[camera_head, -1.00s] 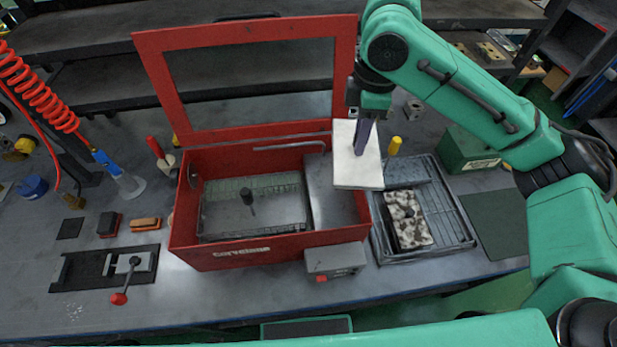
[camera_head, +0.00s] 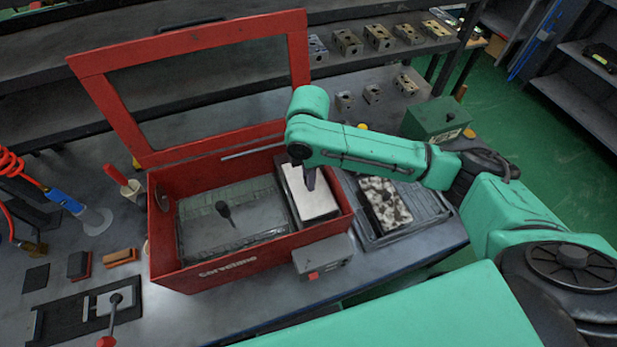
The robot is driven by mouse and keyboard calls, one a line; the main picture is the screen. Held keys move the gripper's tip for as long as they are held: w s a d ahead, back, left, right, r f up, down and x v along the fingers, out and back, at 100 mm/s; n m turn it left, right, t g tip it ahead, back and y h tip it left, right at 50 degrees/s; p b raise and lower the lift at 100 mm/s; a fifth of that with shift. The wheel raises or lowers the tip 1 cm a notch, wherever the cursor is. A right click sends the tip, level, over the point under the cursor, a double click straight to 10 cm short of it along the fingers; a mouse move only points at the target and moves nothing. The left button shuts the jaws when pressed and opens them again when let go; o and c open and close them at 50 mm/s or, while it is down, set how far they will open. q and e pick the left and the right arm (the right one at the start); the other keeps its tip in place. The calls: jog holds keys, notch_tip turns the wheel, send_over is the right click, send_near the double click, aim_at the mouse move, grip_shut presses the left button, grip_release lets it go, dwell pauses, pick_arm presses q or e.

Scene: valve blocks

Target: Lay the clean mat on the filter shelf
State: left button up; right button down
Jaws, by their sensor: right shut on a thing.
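The clean mat (camera_head: 314,204) is a white, flat rectangular block. It is inside the right part of the red washer box (camera_head: 222,267), over the grey filter shelf (camera_head: 283,201), most of which it hides. I cannot tell whether it touches the shelf. My right gripper (camera_head: 310,184) reaches down onto the mat and is shut on it; the arm link partly hides the gripper. A dirty, black-and-white blotched mat (camera_head: 383,203) lies in the grey tray (camera_head: 428,222) right of the box. My left gripper is not in view.
The box's red-framed lid (camera_head: 187,38) stands open behind. A basket (camera_head: 192,216) fills the box's left part. A grey control unit (camera_head: 322,257) is on its front. A green box (camera_head: 437,120) and several metal blocks (camera_head: 378,38) are at the back.

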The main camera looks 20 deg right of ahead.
jog(key=shift+f, duration=0.6)
jog(key=shift+w+f, duration=0.1)
jog(key=c, duration=0.7)
grip_release()
notch_tip(320, 180, up, 12)
jog(key=shift+r+b, duration=0.1)
jog(key=shift+b, duration=0.85)
